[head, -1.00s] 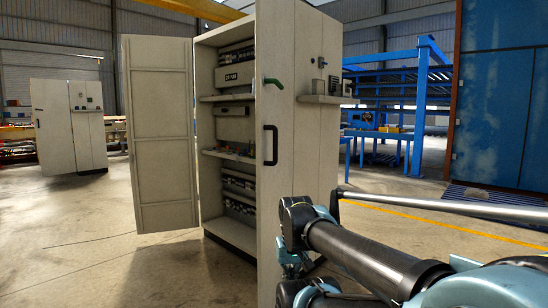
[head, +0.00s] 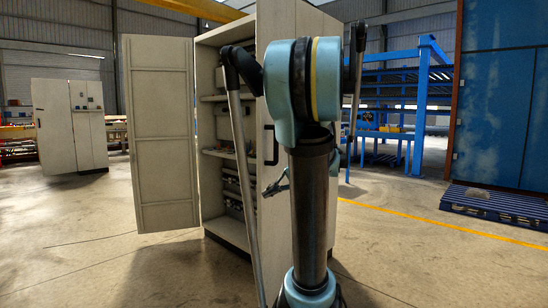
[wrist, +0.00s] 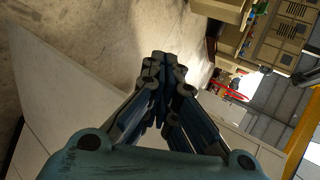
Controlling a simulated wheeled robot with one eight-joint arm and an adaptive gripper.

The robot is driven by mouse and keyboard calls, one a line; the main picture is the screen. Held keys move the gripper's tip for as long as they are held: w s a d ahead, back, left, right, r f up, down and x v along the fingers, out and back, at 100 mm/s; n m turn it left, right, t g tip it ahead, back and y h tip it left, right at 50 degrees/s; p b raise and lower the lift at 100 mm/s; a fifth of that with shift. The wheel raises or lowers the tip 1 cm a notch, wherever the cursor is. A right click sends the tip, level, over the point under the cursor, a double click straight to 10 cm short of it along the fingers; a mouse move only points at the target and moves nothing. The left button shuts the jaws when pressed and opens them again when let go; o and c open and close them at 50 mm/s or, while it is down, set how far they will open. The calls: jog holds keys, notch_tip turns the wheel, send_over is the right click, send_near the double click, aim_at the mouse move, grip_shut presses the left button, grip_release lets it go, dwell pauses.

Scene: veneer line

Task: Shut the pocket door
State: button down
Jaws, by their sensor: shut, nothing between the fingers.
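The grey control cabinet (head: 228,232) stands open. A pale door (head: 162,135) hangs swung out at its left, showing its ribbed inner face. At the cabinet's right front is a tall pale panel (head: 272,232) with a dark bar handle (head: 270,145), partly hidden behind my arm. I cannot tell which leaf is the pocket door. My gripper (head: 277,182) appears in front of the panel, below the handle; contact is unclear. In the wrist view my gripper (wrist: 165,68) is shut and empty, over a pale panel surface (wrist: 60,95) and floor.
Another grey cabinet (head: 72,125) stands at the far left. A blue pallet (head: 485,200) and blue rack (head: 390,90) stand at the right. The floor between the open door and the front is clear. A red object (wrist: 228,90) shows at the right in the wrist view.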

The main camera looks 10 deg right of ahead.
jog(key=w+d+r+t+y, duration=0.2)
jog(key=w+d+r+y, duration=0.1)
jog(key=w+d+r, duration=0.35)
jog(key=m+t+y, duration=0.1)
jog(key=t+y, duration=0.1)
send_near(268, 153)
jog(key=x, duration=0.6)
jog(key=shift+w+a+f, duration=0.1)
jog(key=shift+f, duration=0.05)
jog(key=shift+w+a, duration=0.15)
jog(key=shift+a, duration=0.05)
jog(key=shift+a, duration=0.1)
